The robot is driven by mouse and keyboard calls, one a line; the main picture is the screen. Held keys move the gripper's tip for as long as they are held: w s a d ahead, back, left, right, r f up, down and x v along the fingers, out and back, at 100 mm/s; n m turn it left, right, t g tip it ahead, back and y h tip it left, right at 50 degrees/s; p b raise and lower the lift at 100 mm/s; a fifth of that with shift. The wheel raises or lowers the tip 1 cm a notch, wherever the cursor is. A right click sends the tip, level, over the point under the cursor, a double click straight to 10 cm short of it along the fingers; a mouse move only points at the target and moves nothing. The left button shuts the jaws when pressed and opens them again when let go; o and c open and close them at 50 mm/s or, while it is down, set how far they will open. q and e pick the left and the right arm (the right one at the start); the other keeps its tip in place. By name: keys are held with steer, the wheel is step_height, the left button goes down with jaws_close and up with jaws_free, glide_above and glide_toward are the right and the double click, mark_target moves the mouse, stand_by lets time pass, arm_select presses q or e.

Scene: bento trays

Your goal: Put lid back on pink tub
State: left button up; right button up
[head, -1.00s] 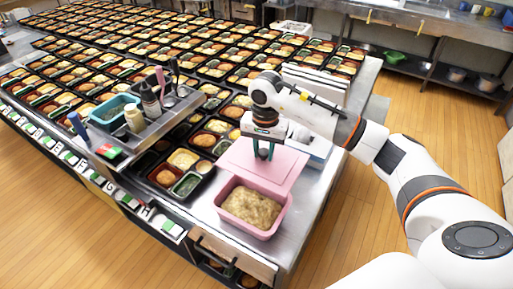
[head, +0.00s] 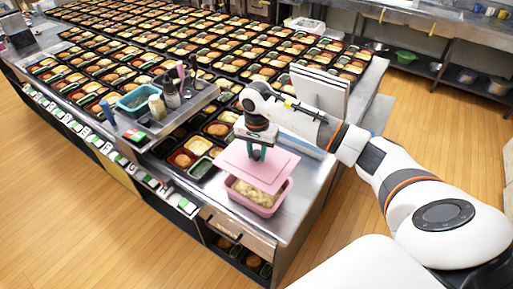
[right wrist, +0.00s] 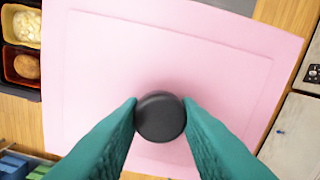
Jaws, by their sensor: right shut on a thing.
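The pink tub (head: 263,208) stands on the metal counter near its front right end, with pale, lumpy food inside. The flat pink lid (head: 243,166) is above the tub's back part and covers part of its opening; the front of the opening still shows. In the right wrist view, the lid (right wrist: 180,70) fills most of the picture, with a round black knob (right wrist: 160,117) at its middle. My right gripper (head: 257,155) is shut on this knob, a green finger on each side. The lid looks held above the rim. My left gripper is out of view.
Many filled bento trays (head: 195,147) cover the counter behind and left of the tub. A grey caddy (head: 190,105) with bottles, utensils and a teal container (head: 137,100) stands at the left. White stacked panels (head: 318,92) stand behind my right arm. The counter's front edge is close to the tub.

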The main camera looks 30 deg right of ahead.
step_height(320, 180, down, 10)
steer(key=b, duration=0.6)
steer(key=shift+f+b, duration=0.15)
steer(key=shift+b, duration=0.7)
stand_by(0.9)
stand_by(0.4)
steer(key=o, duration=1.5)
steer(key=shift+o, duration=0.2)
